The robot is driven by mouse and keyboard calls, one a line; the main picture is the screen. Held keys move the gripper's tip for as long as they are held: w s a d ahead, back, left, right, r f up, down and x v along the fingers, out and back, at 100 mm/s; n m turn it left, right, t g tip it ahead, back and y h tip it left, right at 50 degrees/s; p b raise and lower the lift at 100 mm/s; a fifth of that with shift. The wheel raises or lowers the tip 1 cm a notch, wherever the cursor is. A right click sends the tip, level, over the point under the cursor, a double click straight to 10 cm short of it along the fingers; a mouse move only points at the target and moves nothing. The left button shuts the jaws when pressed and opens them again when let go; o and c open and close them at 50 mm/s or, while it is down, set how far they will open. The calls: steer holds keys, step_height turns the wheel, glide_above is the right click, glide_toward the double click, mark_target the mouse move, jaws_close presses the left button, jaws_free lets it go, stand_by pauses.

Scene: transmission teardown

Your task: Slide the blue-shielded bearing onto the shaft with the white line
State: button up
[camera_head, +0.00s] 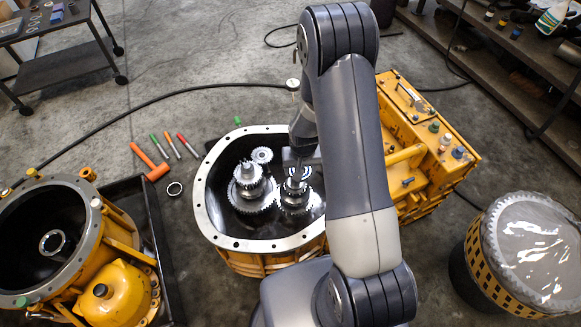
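My arm reaches down into the open transmission housing (208,208), and my gripper (297,176) is at the top of the right-hand gear shaft (294,193). A pale ring-like part (301,172) shows at the gripper, but it is too small to tell whether it is the blue-shielded bearing or whether the fingers hold it. A second gear shaft (247,178) stands upright to the left in the same housing. I cannot make out a white line on either shaft.
A small gear (262,155) sits at the back of the housing. An orange mallet (150,164) and several marker-like tools lie on the floor to the left. A yellow casing (118,290) stands at lower left, a yellow gearbox section (425,140) at right, and a drum (475,262) at lower right.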

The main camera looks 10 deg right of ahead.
steer(key=shift+m, duration=0.7)
steer(key=w+b, duration=0.1)
steer(key=b, duration=0.1)
steer(key=w+f+b, duration=0.1)
steer(key=b, duration=0.2)
steer(key=w+f+b, duration=0.1)
steer(key=b, duration=0.2)
steer(key=shift+w+a, duration=0.25)
steer(key=shift+w, duration=0.05)
steer(key=w+b, duration=0.1)
steer(key=b, duration=0.2)
steer(key=shift+r+m, duration=0.15)
steer(key=shift+m, duration=0.55)
steer(key=shift+w+d+f+b, duration=0.1)
steer(key=shift+f+b, duration=1.15)
steer(key=shift+b, duration=0.55)
steer(key=shift+w+f+b, duration=0.1)
steer(key=shift+f+b, duration=1.15)
steer(key=shift+b, duration=0.5)
steer(key=shift+s+f, duration=0.2)
steer(key=shift+f, duration=0.3)
steer(key=shift+f+b, duration=2.2)
steer(key=shift+f, duration=0.7)
steer(key=o, duration=1.5)
steer(key=shift+h, duration=0.3)
steer(key=shift+r, duration=0.15)
